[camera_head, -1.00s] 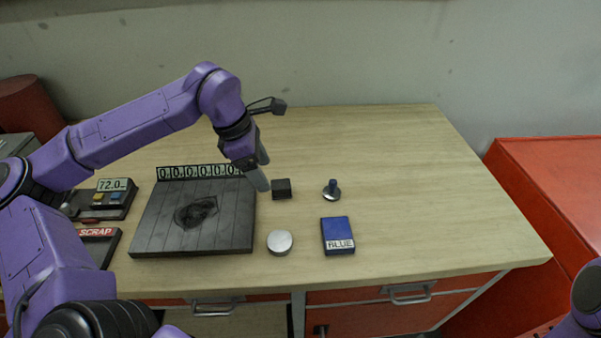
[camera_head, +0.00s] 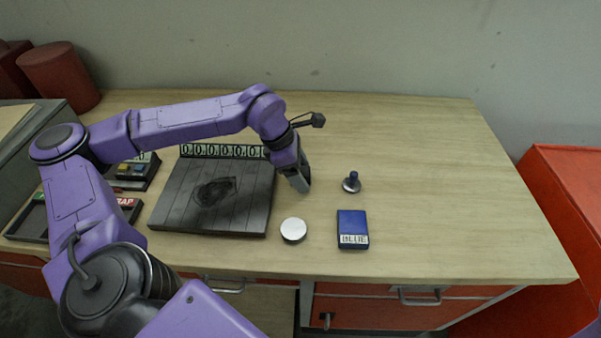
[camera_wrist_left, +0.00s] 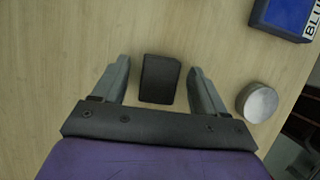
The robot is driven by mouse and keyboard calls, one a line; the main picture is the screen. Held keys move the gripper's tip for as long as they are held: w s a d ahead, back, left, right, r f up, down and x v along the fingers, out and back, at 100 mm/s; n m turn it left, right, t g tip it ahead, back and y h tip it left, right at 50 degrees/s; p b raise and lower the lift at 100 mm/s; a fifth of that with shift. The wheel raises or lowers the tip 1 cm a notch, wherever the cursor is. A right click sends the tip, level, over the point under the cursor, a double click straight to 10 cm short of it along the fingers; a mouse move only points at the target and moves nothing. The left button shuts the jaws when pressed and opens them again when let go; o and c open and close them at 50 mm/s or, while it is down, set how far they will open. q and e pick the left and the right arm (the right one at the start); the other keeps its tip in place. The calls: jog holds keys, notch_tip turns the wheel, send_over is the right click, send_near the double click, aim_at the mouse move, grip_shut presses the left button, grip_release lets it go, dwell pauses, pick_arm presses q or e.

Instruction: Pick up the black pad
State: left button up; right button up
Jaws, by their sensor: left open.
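The black pad (camera_wrist_left: 159,79) is a small dark block on the wooden table, seen in the left wrist view. It lies between the two spread fingers of my left gripper (camera_wrist_left: 158,88), with a gap on each side. In the head view my left gripper (camera_head: 301,184) points down at the table right of the dark slatted plate, and it hides the pad there. My right gripper is not in view.
A silver disc (camera_head: 293,230) and a blue box (camera_head: 352,228) labelled BLUE lie nearer the front edge. The dark plate (camera_head: 170,200) is at left. The table's right side is clear.

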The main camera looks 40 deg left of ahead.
aim_at(307, 170)
pick_arm(q)
jog(key=shift+s, duration=0.1)
jog(key=c, duration=1.1)
jog(key=r, duration=0.3)
jog(key=shift+w+r, duration=0.15)
jog(key=shift+w, duration=0.1)
jog(key=s+d+r+b, duration=0.5)
jog(key=s+d+r, duration=0.3)
jog(key=d, duration=0.3)
jog(key=shift+d+r, duration=0.4)
jog(key=shift+r, duration=0.5)
